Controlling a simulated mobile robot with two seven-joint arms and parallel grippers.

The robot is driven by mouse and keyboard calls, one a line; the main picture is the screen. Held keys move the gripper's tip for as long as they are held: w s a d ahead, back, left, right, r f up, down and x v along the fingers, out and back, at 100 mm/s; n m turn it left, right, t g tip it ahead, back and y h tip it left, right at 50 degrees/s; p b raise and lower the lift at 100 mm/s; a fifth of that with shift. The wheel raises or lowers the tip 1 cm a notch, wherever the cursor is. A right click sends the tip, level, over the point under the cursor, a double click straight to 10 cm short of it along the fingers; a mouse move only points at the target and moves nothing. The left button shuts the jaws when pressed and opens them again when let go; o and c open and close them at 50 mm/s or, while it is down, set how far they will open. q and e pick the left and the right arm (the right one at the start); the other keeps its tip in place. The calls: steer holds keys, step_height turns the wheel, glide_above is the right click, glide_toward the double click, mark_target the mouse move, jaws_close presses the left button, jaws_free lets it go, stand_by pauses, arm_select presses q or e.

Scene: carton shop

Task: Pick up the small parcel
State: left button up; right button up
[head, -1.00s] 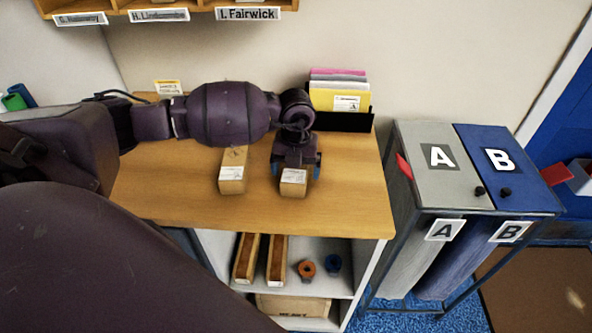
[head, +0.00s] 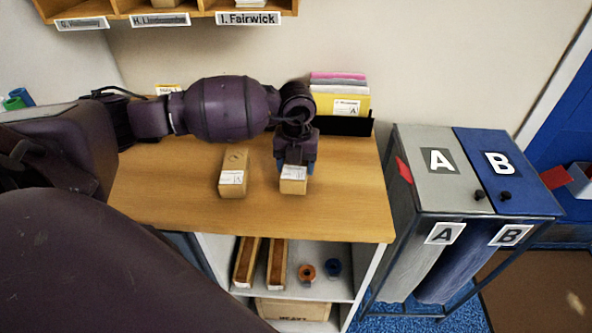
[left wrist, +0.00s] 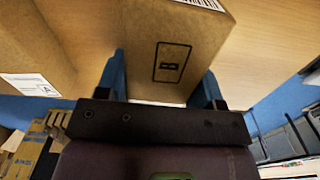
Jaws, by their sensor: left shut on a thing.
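The small parcel (head: 293,186) is a brown carton box with a white label, on the right part of the wooden worktop. My left gripper (head: 296,168) reaches down over it from behind and is shut on it. In the left wrist view the parcel (left wrist: 185,35) sits between the blue fingers, with a framed black B mark on its face. I cannot tell whether it is clear of the worktop. A second brown parcel (head: 233,182) stands just left of it, apart; its label with an A shows in the left wrist view (left wrist: 30,50). My right gripper is out of view.
A black holder (head: 350,126) with coloured folders stands at the worktop's back right. Bins A (head: 432,190) and B (head: 515,180) stand to the right. Pigeonholes (head: 205,8) hang above. The front of the worktop (head: 260,220) is bare; a shelf below holds trays and tape rolls.

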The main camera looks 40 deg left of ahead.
arm_select(q)
step_height(320, 180, up, 18)
steer(key=shift+f, duration=0.15)
